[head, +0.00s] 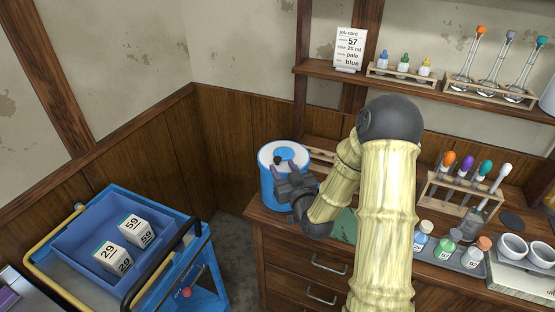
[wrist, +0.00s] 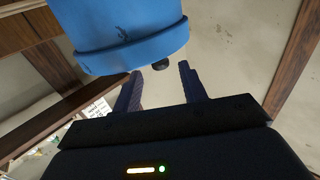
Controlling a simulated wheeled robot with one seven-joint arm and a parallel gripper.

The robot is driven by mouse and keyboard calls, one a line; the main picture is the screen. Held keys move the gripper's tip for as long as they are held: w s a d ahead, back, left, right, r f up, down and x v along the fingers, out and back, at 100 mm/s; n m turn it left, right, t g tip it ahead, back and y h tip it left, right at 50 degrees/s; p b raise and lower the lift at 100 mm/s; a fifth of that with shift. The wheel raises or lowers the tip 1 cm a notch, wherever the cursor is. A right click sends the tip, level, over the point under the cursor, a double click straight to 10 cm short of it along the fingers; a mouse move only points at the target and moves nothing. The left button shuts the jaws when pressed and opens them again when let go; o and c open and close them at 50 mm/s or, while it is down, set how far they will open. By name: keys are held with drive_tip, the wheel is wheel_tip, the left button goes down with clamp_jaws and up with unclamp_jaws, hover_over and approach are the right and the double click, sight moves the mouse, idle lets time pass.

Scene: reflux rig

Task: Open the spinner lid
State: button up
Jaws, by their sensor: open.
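The spinner is a blue drum (head: 268,190) with a pale top, standing at the left end of the wooden bench. Its lid (head: 268,153) looks closed and has a small dark knob in the middle. In the wrist view the blue spinner (wrist: 130,28) fills the top, and the black knob (wrist: 160,65) sticks out from its lid end. My gripper (head: 290,172) is over the near right side of the lid, fingers apart. In the wrist view my gripper (wrist: 160,73) is open, with the knob near the gap between its fingertips; contact is not clear.
A test tube rack (head: 466,192), several small bottles (head: 447,243) and white bowls (head: 513,247) stand to the right on the bench. A shelf (head: 420,85) hangs above. A blue cart (head: 75,270) with two numbered boxes stands at left.

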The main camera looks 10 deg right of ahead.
sight(279, 162)
drive_tip(key=w, duration=0.3)
drive_tip(key=w+a+p, duration=0.1)
drive_tip(key=w, duration=0.1)
drive_tip(key=shift+d, duration=0.1)
clamp_jaws()
